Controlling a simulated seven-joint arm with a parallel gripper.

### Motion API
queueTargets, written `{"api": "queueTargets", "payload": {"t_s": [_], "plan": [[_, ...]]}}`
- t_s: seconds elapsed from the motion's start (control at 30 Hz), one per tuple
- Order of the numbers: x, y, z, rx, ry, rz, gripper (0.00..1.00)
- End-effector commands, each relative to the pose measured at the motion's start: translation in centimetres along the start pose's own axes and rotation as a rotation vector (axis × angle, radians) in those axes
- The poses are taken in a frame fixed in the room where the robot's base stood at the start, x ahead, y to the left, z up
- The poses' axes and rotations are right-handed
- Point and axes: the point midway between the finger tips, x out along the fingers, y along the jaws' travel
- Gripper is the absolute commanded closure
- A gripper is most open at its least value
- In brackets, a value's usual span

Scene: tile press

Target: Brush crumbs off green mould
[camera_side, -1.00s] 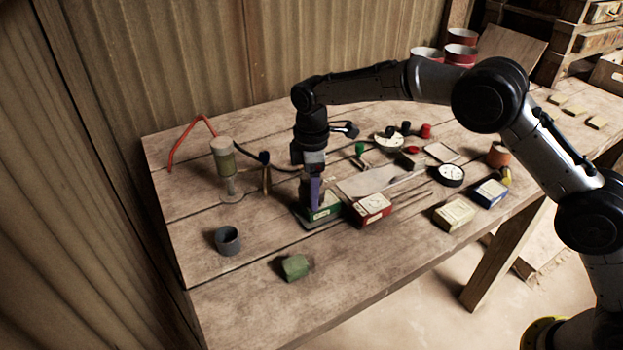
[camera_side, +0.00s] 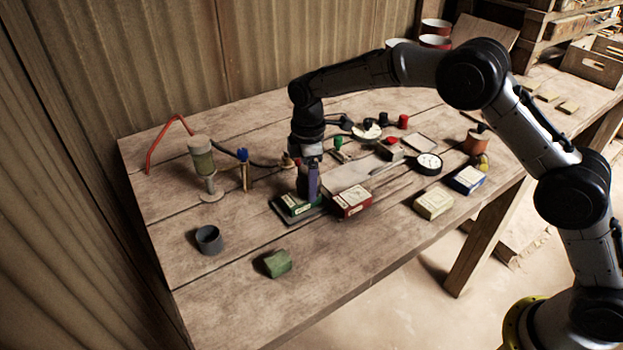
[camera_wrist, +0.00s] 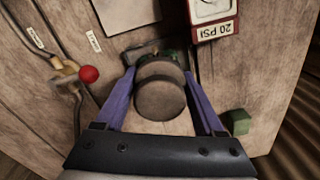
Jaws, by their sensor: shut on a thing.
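The green mould (camera_side: 296,205) lies on a dark base plate on the table in the side view, left of the red mould (camera_side: 351,201). My gripper (camera_side: 309,194) points down right at the green mould and partly covers it. In the wrist view my gripper's (camera_wrist: 160,95) purple fingers are shut on a round, brown-grey thing (camera_wrist: 160,98), perhaps the brush handle. That thing hides most of the green mould (camera_wrist: 173,56) there. Bristles and crumbs cannot be made out, nor whether the held thing touches the mould.
A green block (camera_side: 277,263) and a grey cup (camera_side: 208,240) stand at the front left. A lamp-like stand (camera_side: 203,165) is behind. Yellow (camera_side: 433,205) and blue (camera_side: 467,180) boxes and gauges (camera_side: 428,164) are at the right.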

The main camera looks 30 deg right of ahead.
Motion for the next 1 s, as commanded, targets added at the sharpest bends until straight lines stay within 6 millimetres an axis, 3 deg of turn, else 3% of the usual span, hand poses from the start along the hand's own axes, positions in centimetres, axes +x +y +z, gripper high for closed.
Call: {"api": "queueTargets", "payload": {"t_s": [0.47,0.6,1.0], "plan": [[0.0,-1.5,-4.2,-0.001,0.001,0.000,0.74],[-2.2,-1.5,-4.2,0.001,0.005,0.005,0.74],[-5.5,-1.5,-4.2,0.000,0.002,0.002,0.74]]}}
